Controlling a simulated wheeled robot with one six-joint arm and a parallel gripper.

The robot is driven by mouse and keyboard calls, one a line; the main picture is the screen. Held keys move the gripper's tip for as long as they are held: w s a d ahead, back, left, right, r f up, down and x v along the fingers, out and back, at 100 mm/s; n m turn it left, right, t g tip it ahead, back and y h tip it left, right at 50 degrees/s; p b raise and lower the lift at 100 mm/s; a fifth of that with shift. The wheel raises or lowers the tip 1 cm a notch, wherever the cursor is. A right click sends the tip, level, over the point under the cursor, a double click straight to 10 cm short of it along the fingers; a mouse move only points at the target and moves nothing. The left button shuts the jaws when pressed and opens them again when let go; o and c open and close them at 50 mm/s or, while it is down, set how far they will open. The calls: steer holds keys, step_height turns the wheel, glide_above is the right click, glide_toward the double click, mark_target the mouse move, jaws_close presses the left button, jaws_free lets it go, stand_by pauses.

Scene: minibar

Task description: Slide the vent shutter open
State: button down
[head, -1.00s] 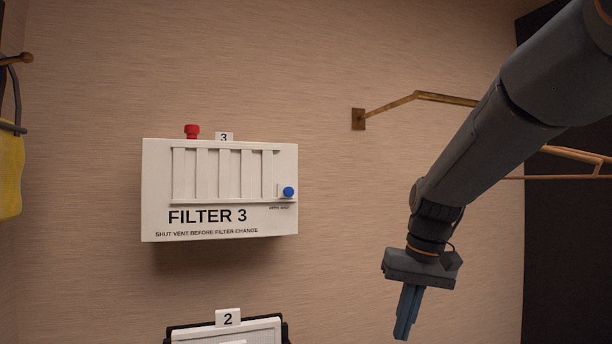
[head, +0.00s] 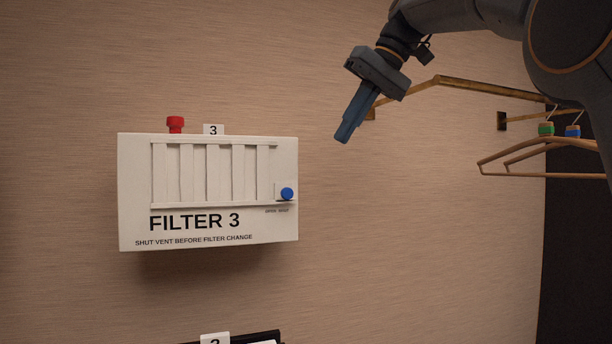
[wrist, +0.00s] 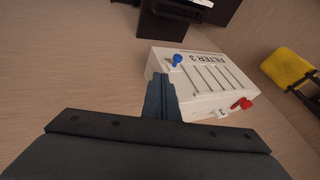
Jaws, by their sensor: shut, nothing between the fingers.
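The white vent box (head: 130,190) labelled FILTER 3 hangs on the wall left of centre in the head view. Its slatted shutter (head: 212,172) covers most of the front face. A blue knob (head: 287,194) sits at the shutter's right end. My gripper (head: 343,139) is shut and empty, up and to the right of the box, apart from it and pointing down-left. In the wrist view the closed fingers (wrist: 160,92) point at the box (wrist: 160,56), with the blue knob (wrist: 177,60) just beyond the tips.
A red knob (head: 175,124) and a tag marked 3 (head: 213,130) stand on the box top. A wooden rail (head: 470,87) and hangers (head: 520,150) are at the right. A yellow cloth (wrist: 288,68) hangs beyond the box. The wall below my gripper is clear.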

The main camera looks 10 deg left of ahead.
steer(key=shift+f, duration=0.1)
steer(key=p, duration=0.1)
glide_toward(287, 194)
steer(key=w+d+f, duration=0.2)
steer(key=w+f, duration=0.1)
steer(key=w, duration=0.1)
steer(key=a, duration=0.1)
steer(key=s+a+f+p, duration=0.1)
steer(key=a+f, duration=0.1)
steer(key=shift+s+a, duration=0.25)
steer(key=shift+r, duration=0.1)
